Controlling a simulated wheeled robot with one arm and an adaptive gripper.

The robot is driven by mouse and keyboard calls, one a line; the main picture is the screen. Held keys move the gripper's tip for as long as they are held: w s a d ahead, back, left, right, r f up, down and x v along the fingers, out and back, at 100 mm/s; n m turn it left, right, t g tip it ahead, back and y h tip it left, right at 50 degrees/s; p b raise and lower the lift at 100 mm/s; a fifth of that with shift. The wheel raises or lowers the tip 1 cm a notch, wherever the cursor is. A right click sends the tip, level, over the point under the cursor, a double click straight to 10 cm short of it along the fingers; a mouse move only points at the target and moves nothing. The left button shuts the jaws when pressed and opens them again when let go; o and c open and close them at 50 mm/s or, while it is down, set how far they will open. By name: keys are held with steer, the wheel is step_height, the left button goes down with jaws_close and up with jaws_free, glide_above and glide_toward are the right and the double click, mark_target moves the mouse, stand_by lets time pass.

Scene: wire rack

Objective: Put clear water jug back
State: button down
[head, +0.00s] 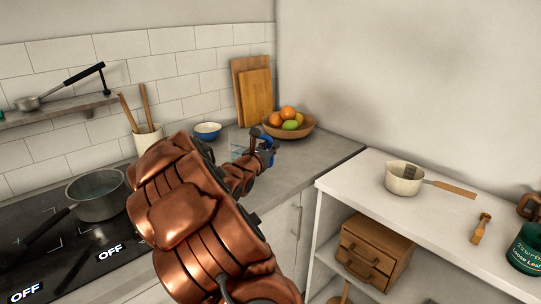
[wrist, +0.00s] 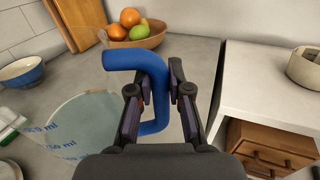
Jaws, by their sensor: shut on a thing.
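The clear water jug (wrist: 85,120) has a transparent body with blue volume marks and a blue handle (wrist: 155,80). My gripper (wrist: 160,92) is shut on the handle, with one finger on each side of it. In the head view my gripper (head: 265,150) is over the grey counter near the fruit bowl, and my arm hides part of the area. The jug's clear body (head: 240,148) shows only faintly there. I cannot tell whether its base touches the counter.
A wooden fruit bowl (head: 302,129), a blue bowl (head: 207,131) and cutting boards (head: 255,95) stand at the back of the counter (head: 327,153). A saucepan (head: 97,196) sits on the hob at left. A white shelf unit (head: 370,185) with a small pot (head: 404,180) stands at right.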

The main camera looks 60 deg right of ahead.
steer(key=shift+f+p, duration=0.4)
steer(key=shift+f, duration=1.45)
steer(key=c, duration=1.1)
jaws_free()
steer(key=shift+r, duration=0.25)
steer(key=s+a+b, duration=0.1)
steer(key=a+b, duration=0.1)
steer(key=a, duration=1)
steer(key=shift+s, duration=0.2)
steer(key=shift+f, duration=0.1)
